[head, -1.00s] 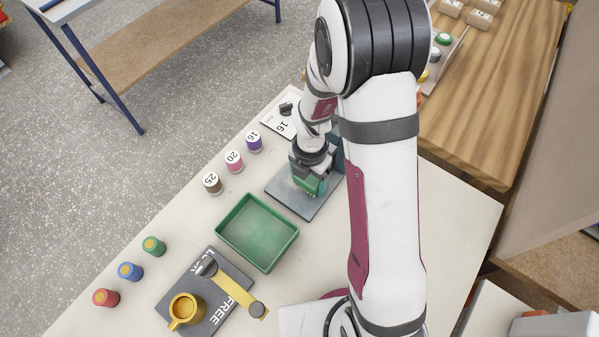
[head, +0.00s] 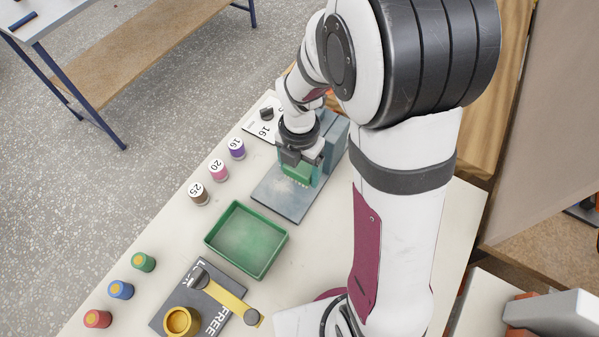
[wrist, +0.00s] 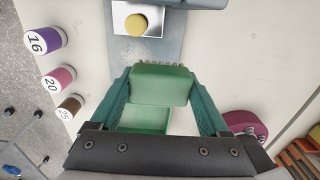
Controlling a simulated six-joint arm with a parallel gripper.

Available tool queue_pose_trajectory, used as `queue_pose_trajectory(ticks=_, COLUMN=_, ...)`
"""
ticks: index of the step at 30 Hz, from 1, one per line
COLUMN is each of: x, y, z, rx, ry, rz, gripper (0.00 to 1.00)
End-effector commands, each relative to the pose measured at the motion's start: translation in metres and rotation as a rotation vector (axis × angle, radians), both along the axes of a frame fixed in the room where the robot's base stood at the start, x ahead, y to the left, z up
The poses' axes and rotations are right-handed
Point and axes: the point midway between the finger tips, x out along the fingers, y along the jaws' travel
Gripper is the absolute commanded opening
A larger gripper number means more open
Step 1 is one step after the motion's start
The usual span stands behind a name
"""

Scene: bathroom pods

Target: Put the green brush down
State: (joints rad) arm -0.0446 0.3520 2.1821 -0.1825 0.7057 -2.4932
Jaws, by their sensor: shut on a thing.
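My gripper (head: 299,165) is shut on the green brush (head: 297,174) and holds it over the grey plate (head: 284,202) of a blue-grey stand. In the wrist view the brush (wrist: 160,84) is a green block between the two teal fingers, with a row of pale bristles along its far edge. The gap between brush and plate is hard to judge. A green tray (head: 246,239) stands on the table nearer to my base; it looks empty. Part of its lighter green floor shows between the fingers in the wrist view (wrist: 142,121).
Bottles marked 16 (head: 237,149), 20 (head: 218,170) and 25 (head: 198,194) stand along the left edge. Red, blue and green capped jars stand nearer. A dark board (head: 228,300) carries a yellow lever and cup. A yellow button (wrist: 136,25) shows on the stand. Some bare table surrounds the tray.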

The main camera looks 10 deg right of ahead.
Motion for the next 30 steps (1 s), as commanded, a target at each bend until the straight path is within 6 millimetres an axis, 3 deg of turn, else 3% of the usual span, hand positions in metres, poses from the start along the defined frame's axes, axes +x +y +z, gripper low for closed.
queue_pose_trajectory(ticks=22, x=0.001, y=0.003, z=0.002, rx=0.000, ry=-0.001, rz=0.001, gripper=0.09)
queue_pose_trajectory(ticks=26, x=0.011, y=0.033, z=0.005, rx=0.000, ry=-0.001, rz=0.008, gripper=0.09)
queue_pose_trajectory(ticks=30, x=0.021, y=0.090, z=0.010, rx=0.000, ry=-0.001, rz=0.011, gripper=0.09)
